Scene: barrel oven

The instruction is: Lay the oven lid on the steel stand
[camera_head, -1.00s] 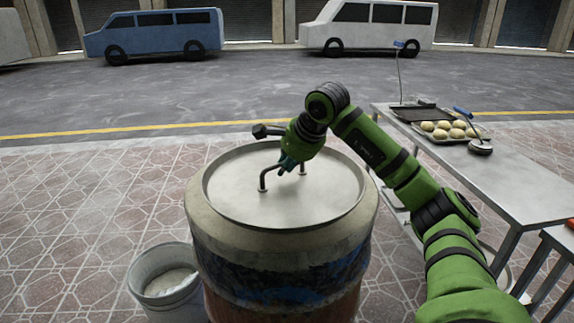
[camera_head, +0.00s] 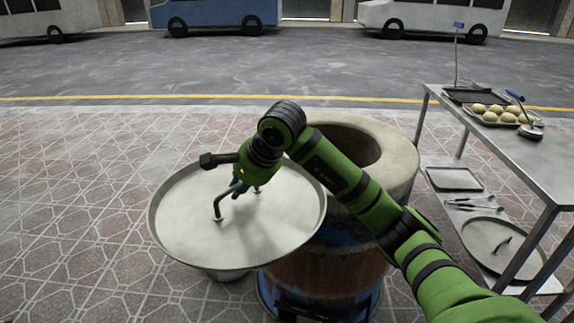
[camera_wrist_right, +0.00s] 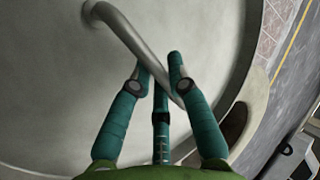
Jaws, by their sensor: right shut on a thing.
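The oven lid (camera_head: 185,232) is a wide, pale steel disc with a raised rim and a bent bar handle (camera_head: 219,208). My right gripper (camera_head: 238,188) is shut on this handle; the right wrist view shows its teal fingers (camera_wrist_right: 164,72) around the bar. The lid hangs left of the barrel oven (camera_head: 325,270), raised and seemingly overlapping its left side. The oven's round mouth (camera_head: 345,150) is uncovered. My left gripper is out of view.
Dough balls on a tray (camera_head: 497,114), another tray and a blue-handled tool lie on the steel table. Its lower shelf holds a small tray (camera_head: 453,178), tongs-like tools and a round pan or lid (camera_head: 490,245). The bucket is mostly hidden under the lid. Paving at left is clear.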

